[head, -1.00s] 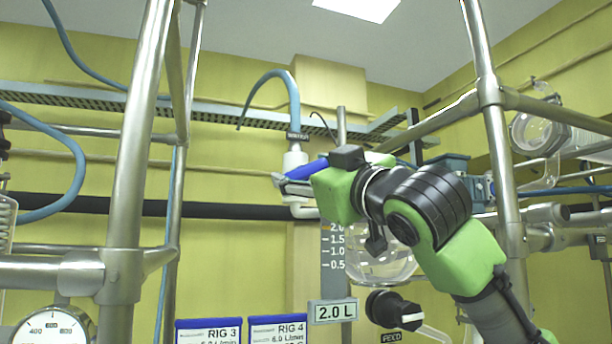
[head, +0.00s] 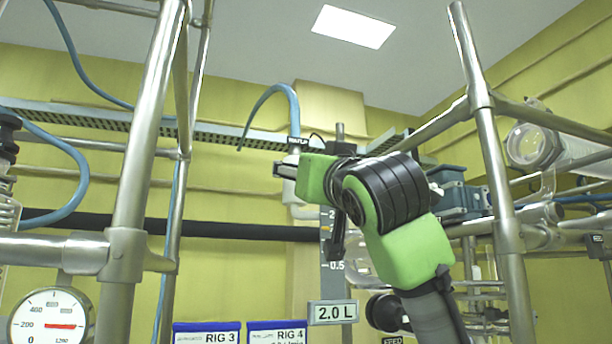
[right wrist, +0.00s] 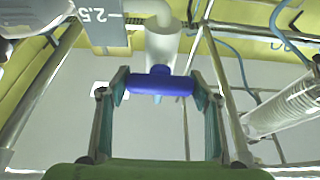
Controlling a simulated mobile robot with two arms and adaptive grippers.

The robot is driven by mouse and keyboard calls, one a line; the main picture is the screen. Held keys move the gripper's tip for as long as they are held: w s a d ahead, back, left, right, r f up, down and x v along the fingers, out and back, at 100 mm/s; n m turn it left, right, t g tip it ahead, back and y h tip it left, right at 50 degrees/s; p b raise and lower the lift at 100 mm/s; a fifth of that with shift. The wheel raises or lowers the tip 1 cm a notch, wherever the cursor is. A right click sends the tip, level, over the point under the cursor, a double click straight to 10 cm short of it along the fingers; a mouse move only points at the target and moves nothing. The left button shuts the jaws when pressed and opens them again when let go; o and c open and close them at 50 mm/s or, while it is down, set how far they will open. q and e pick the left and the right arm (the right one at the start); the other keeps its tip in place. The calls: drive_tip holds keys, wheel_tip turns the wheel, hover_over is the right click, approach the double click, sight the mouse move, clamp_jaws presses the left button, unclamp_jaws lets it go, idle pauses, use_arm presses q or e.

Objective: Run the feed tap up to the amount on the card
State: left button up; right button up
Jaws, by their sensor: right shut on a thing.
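My right gripper (head: 286,168) is at the white tap body (head: 293,190) below the blue hose. In the right wrist view its fingers (right wrist: 160,92) are shut on a blue tap handle (right wrist: 160,82), which lies across between them in front of the white fitting (right wrist: 161,45). The handle is hidden in the head view. A card reading "2.0 L" (head: 332,313) stands at lower centre. A grey scale plate (head: 333,280) is partly hidden behind my arm; its 0.5 mark shows. The glass vessel (head: 359,272) is mostly hidden, and I cannot read its level. My left gripper is not in view.
Metal frame posts (head: 140,150) stand left and right of the arm. Cards for RIG 3 (head: 207,334) and RIG 4 (head: 277,333) are at the bottom. A black knob (head: 387,312) above a FEED label and a round gauge (head: 52,318) are low down.

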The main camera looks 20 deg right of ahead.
drive_tip(key=shift+w+f, duration=0.1)
drive_tip(key=shift+f, duration=0.05)
drive_tip(key=o, duration=1.1)
drive_tip(key=shift+s, duration=0.35)
drive_tip(key=v, duration=1.1)
drive_tip(key=shift+s+f, duration=0.1)
